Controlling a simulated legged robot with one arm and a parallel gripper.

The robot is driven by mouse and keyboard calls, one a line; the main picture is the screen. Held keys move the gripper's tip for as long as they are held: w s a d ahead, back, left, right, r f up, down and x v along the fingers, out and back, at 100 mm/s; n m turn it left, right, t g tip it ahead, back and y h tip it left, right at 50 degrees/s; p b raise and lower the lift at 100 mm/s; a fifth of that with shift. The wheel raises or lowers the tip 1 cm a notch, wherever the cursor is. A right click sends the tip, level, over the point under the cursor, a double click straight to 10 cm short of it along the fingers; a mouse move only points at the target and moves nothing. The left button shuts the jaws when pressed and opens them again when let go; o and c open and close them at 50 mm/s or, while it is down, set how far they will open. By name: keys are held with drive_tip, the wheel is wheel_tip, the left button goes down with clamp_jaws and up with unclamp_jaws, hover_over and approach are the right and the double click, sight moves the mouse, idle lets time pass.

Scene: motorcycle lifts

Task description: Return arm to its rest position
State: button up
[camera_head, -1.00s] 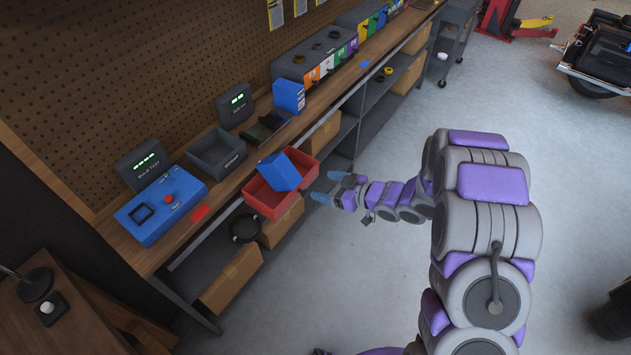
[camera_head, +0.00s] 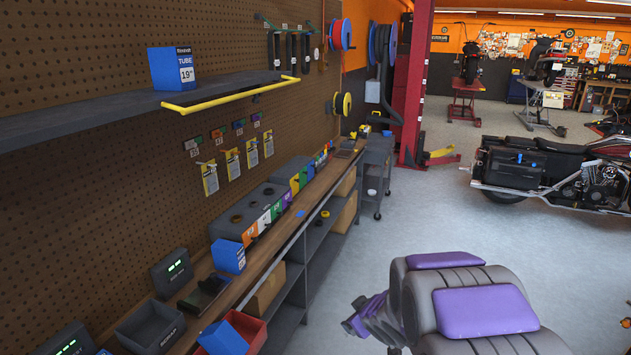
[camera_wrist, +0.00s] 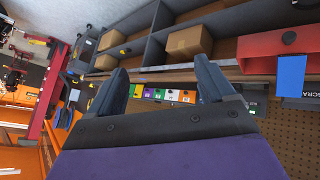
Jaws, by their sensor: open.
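My gripper (camera_wrist: 161,66) shows in the wrist view with its two dark fingers spread wide apart. Nothing is between them. The wrist view is tilted, with the workbench shelves and pegboard behind the fingers. In the head view my arm, grey with purple pads, is at the lower right, and its far end is low beside the bench. The fingers are hard to make out there. A red bin (camera_head: 254,331) stands at the bench front with a blue box (camera_head: 222,340) in it. They also show in the wrist view, the bin (camera_wrist: 275,42) and the box (camera_wrist: 290,76), apart from my gripper.
The bench (camera_head: 262,262) runs along the pegboard with colored bins on it. A blue tube box (camera_head: 172,68) sits on an upper shelf (camera_head: 100,112) with a yellow rail. A grey cart (camera_head: 376,165), a red lift post and a motorcycle (camera_head: 540,170) stand farther back. The floor (camera_head: 410,215) between is clear.

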drive_tip(key=s+d+r+m+g+h, duration=0.2)
drive_tip(key=s+d+r+m, duration=0.15)
drive_tip(key=s, duration=0.45)
drive_tip(key=s+d+r+m+g+h, duration=0.2)
drive_tip(key=s+d+r, duration=0.25)
drive_tip(key=s, duration=0.35)
drive_tip(key=s+a+r+m+g+y, duration=0.1)
drive_tip(key=s+a+g, duration=0.2)
drive_tip(key=s, duration=1)
drive_tip(key=s+a+r+m+g+y, duration=0.1)
drive_tip(key=s+a+g, duration=0.2)
drive_tip(key=s, duration=1)
drive_tip(key=shift+r+m, duration=0.25)
drive_tip(key=shift+m, duration=0.1)
drive_tip(key=shift+o, duration=0.3)
drive_tip(key=shift+w+d, duration=0.1)
